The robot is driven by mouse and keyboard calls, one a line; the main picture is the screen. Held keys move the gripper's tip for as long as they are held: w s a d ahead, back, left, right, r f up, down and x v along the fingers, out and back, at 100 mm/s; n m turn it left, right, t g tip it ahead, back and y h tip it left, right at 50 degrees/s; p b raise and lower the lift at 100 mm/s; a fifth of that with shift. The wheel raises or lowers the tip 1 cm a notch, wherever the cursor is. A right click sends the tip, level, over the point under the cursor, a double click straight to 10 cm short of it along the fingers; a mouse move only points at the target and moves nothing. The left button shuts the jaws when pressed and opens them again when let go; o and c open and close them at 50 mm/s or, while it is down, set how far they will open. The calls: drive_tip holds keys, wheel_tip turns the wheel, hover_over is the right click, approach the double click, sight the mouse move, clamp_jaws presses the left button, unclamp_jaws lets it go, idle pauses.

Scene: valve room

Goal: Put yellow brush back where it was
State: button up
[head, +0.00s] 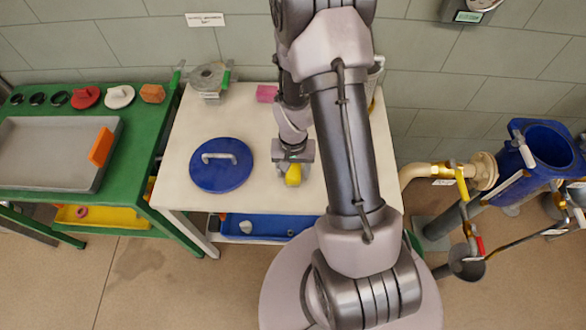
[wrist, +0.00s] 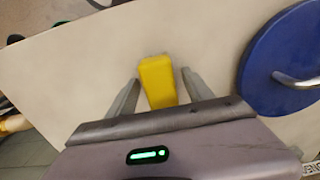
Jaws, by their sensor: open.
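The yellow brush (head: 293,175) is on the cream table (head: 185,150), right of the blue lid. In the wrist view the yellow brush (wrist: 158,80) lies between the two fingers of my gripper (wrist: 160,84), with a small gap on each side. My gripper (head: 292,168) is open and points down over the brush in the head view. Its body hides part of the brush. I cannot tell whether the brush has bristles or how high the fingers are above the table.
A blue round lid (head: 221,165) with a grey handle lies left of the brush. A pink block (head: 267,93) and a grey roll (head: 209,78) are at the table's back. A green bench (head: 140,150) with a grey tray (head: 55,150) stands left. Pipes and a blue vessel (head: 540,150) stand right.

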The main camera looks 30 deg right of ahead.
wheel_tip(320, 180, up, 12)
drive_tip(key=p, duration=0.5)
wheel_tip(320, 180, up, 10)
drive_tip(key=t, duration=0.2)
hover_over(293, 168)
drive_tip(key=a, duration=0.3)
drive_tip(key=s+a+r+n+t+y, duration=0.1)
drive_tip(key=s+a+r+t, duration=0.1)
drive_tip(key=s+a+r, duration=0.3)
drive_tip(key=s+a+r+n+t+y, duration=0.1)
drive_tip(key=s+a+r, duration=0.5)
drive_tip(key=r, duration=0.6)
drive_tip(key=shift+a+t, duration=0.25)
drive_tip(key=shift+t, duration=0.15)
